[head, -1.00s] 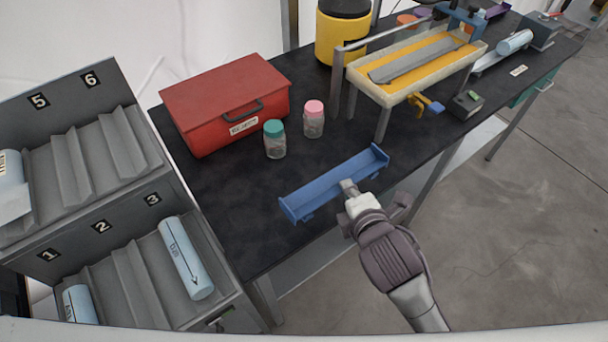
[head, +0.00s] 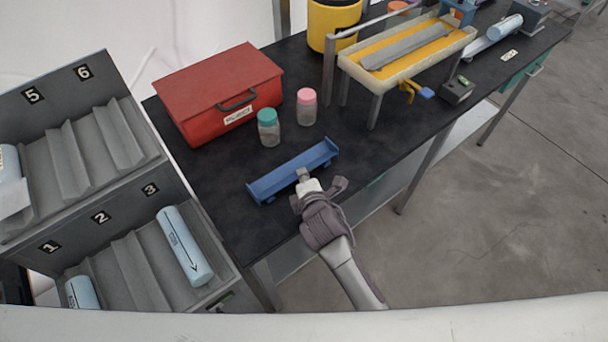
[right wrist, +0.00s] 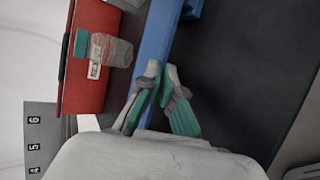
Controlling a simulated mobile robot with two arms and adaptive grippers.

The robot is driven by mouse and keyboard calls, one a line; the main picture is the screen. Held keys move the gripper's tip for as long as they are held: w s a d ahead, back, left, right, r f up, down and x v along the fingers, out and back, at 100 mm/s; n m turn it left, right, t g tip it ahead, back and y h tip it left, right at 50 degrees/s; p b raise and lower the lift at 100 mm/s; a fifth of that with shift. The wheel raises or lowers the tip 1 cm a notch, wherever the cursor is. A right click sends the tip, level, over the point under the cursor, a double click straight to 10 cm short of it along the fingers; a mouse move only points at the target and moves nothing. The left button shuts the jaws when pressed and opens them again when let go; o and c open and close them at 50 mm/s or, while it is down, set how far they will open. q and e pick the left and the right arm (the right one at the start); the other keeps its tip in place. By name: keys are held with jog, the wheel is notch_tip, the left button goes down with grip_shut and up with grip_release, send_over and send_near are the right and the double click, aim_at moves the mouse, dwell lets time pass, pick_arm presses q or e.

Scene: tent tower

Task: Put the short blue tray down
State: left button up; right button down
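The short blue tray (head: 285,173) is a narrow trough with raised ends, over the near part of the black table in the head view. My right gripper (head: 303,175) is at its near long side, right of its middle. In the right wrist view the two fingertips (right wrist: 163,72) are close together at the edge of the blue tray (right wrist: 158,32), and they appear shut on it. The tray looks level. Whether its underside touches the table cannot be told. My left gripper is not in view.
A red toolbox (head: 215,92), a teal-lidded jar (head: 268,130) and a pink-lidded jar (head: 306,108) stand behind the tray. A numbered grey rack (head: 110,235) is at left. A raised yellow-and-white trough (head: 405,55) stands right. Bare black tabletop (head: 350,155) lies right of the tray.

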jog(key=c, duration=1.6)
grip_release()
jog(key=v, duration=1.2)
jog(key=shift+b, duration=0.4)
